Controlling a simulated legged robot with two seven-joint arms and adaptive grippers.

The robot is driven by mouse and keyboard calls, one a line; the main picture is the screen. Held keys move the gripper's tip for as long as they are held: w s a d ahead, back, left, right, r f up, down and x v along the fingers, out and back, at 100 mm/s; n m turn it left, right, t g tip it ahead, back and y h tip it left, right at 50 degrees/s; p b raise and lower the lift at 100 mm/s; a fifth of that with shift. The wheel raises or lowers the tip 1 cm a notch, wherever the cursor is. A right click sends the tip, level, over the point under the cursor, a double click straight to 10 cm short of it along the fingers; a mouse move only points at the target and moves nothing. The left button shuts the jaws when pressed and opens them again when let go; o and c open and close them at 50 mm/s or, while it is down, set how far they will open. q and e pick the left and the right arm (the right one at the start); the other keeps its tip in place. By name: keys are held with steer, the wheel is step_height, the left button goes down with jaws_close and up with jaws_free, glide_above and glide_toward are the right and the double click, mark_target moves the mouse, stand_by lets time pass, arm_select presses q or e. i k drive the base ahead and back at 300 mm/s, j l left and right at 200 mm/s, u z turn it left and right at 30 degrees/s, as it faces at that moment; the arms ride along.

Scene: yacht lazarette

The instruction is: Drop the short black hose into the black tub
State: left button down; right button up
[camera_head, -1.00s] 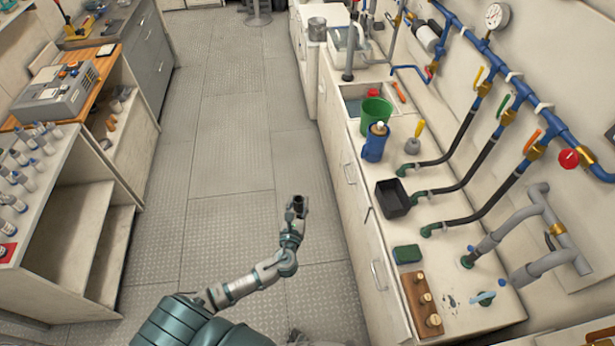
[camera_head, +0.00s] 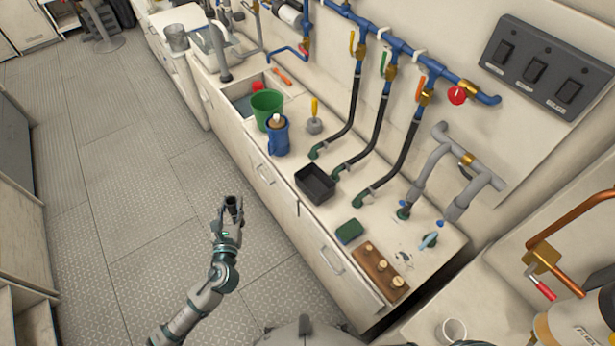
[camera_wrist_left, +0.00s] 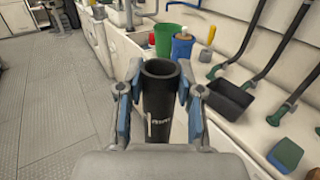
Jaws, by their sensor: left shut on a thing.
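My left gripper (camera_head: 233,207) is shut on the short black hose (camera_wrist_left: 160,100), a dark tube with an open round end that points away from my wrist. In the head view the gripper is over the floor, left of the counter, and the hose shows only as a small dark piece. The black tub (camera_head: 315,183) is an empty-looking open rectangular box on the counter, to the right of the gripper and apart from it. It also shows in the left wrist view (camera_wrist_left: 229,99), right of the hose. My right gripper is not in view.
On the counter (camera_head: 330,215), a blue bottle (camera_head: 277,137) and green bucket (camera_head: 266,108) stand behind the tub. A green sponge (camera_head: 349,231) and a wooden block with pegs (camera_head: 380,270) lie nearer. Black pipe hoses (camera_head: 395,160) rise right of the tub. The floor (camera_head: 110,200) is clear.

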mark_target(308, 187)
steer(key=i+j+z, duration=0.2)
steer(key=z, duration=0.2)
steer(key=i+j+z, duration=0.2)
steer(key=z, duration=0.25)
steer(key=j+z, duration=0.1)
steer(key=z, duration=0.3)
